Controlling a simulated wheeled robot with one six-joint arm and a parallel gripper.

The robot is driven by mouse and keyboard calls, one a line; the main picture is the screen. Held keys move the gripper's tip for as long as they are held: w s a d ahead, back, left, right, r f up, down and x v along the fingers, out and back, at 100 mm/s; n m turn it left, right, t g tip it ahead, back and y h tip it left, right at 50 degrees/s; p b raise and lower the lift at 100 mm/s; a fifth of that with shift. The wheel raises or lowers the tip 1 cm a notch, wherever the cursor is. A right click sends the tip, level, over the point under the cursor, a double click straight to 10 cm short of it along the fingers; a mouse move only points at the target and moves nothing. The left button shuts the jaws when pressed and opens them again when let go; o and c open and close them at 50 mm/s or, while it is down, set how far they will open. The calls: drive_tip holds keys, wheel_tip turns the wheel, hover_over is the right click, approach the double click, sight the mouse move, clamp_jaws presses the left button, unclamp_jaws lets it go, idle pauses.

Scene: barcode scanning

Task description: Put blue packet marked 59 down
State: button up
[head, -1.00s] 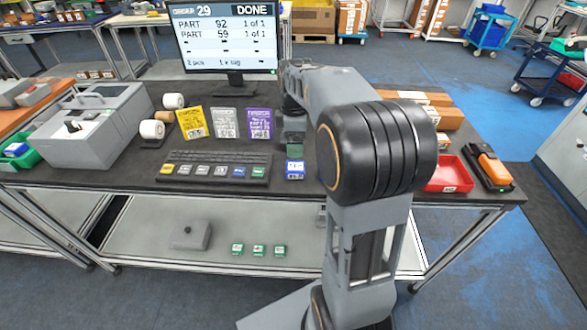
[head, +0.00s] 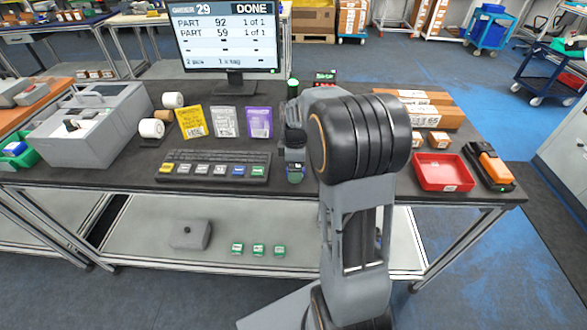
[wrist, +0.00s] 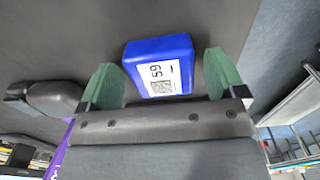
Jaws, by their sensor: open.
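The blue packet marked 59 (wrist: 160,48) lies label up on the dark tabletop in the wrist view, its white label with number and code showing. The two green fingertips of my gripper (wrist: 163,78) stand apart on either side of it, with a visible gap on each side.
A dark keyboard (head: 214,165) lies left of the packet, with yellow, grey and purple bags (head: 225,122) behind it. A red tray (head: 444,172) and cardboard boxes (head: 425,112) are at the right. The monitor (head: 227,36) reads DONE. The table's front edge is close to the packet.

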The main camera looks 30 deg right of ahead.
drive_tip(key=shift+c, duration=0.2)
drive_tip(key=c, duration=1.1)
drive_tip(key=shift+c, duration=0.2)
